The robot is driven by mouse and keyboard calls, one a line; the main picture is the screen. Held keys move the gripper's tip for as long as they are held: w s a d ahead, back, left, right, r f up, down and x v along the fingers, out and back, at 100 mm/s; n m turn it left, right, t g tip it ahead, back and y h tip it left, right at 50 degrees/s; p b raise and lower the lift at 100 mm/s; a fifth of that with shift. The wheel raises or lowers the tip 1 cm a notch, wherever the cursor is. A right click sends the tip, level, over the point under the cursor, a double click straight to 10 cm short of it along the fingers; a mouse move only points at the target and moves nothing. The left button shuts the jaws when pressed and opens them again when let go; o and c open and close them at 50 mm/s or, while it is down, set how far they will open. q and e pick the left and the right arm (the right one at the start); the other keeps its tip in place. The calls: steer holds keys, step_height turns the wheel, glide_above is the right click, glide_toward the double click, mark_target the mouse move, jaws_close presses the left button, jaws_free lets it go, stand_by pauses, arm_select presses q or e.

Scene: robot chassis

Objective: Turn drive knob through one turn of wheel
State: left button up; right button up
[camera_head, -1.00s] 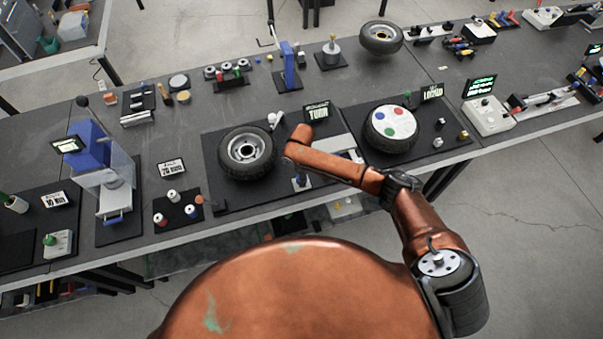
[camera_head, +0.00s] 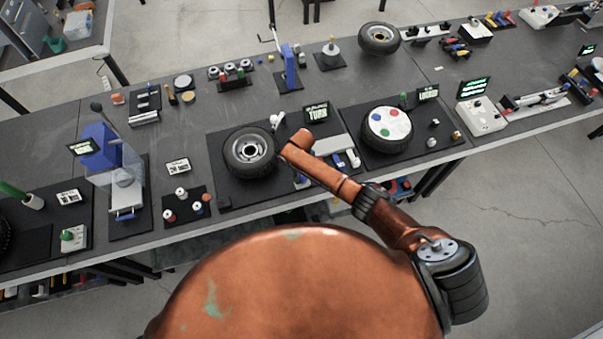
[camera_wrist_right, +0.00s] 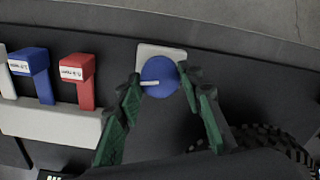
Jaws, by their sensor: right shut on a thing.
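The drive knob (camera_wrist_right: 158,79) is a round blue knob with a white pointer line, on a pale plate in the right wrist view. My right gripper (camera_wrist_right: 163,84) has its green fingers closed on either side of the knob; the pointer line points left in that view. In the head view my copper right arm hides most of this gripper. The wheel (camera_head: 249,152), a black tyre with a silver hub, lies flat on a dark mat to the left of the arm end. A small sign reading TURN (camera_head: 318,114) stands behind it. My left gripper is out of view.
Red (camera_wrist_right: 80,79) and blue (camera_wrist_right: 38,73) labelled levers on a pale block stand left of the knob in the wrist view. A second wheel (camera_head: 387,129) with a white coloured-dot disc lies to the right. A blue press (camera_head: 95,152) stands on the left.

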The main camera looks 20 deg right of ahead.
steer(key=m+p, duration=0.1)
steer(key=m, duration=0.2)
steer(key=shift+r+m+p, duration=0.1)
steer(key=shift+m+p, duration=0.25)
steer(key=shift+m, duration=0.05)
steer(key=shift+m+p, duration=0.75)
steer(key=shift+m, duration=1.45)
steer(key=o, duration=1.1)
step_height(320, 180, up, 12)
steer(key=shift+f, duration=0.1)
